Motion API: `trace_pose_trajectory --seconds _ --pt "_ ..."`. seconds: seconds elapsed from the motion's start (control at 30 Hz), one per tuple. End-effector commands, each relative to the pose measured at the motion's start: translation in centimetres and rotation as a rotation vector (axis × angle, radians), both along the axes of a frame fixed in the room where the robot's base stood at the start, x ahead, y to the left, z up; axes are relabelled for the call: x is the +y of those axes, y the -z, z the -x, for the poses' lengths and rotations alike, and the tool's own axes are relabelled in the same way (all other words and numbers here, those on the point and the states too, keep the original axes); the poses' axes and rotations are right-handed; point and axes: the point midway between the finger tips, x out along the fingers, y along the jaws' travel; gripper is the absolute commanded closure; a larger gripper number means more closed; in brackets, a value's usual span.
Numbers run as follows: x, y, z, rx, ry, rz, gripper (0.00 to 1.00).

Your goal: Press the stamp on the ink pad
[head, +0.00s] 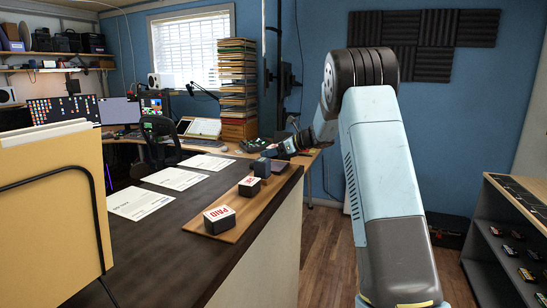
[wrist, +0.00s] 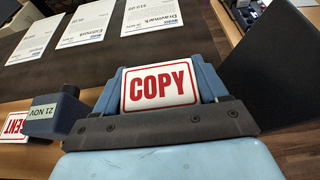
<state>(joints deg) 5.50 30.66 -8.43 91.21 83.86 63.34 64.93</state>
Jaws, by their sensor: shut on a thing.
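In the wrist view, my gripper (wrist: 160,88) is shut on a stamp with a white top label reading COPY in red (wrist: 159,86). Its blue-grey fingers close on both sides of the label; the stamp's underside is hidden. In the head view, my gripper (head: 283,149) is at the far end of the dark counter, and the held stamp cannot be made out clearly. A dark flat panel (wrist: 277,70) stands at the right of the wrist view; I cannot tell if it belongs to the ink pad. No inked surface is clearly visible.
A PAID stamp (head: 219,220) and another red-lettered stamp (head: 249,187) sit on a wooden strip (head: 205,230). A date stamp reading 21 NOV (wrist: 58,112) is left of my gripper. Papers (head: 140,203) lie along the counter (head: 170,255). A folder rack (head: 55,210) stands at left.

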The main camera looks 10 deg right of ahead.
Motion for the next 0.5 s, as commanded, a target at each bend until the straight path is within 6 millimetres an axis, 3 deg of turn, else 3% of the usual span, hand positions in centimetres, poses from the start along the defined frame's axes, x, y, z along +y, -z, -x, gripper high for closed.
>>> trace_pose_trajectory --seconds 0.5 --pt "0.1 -3.4 0.0 -0.002 -0.001 0.000 0.59"
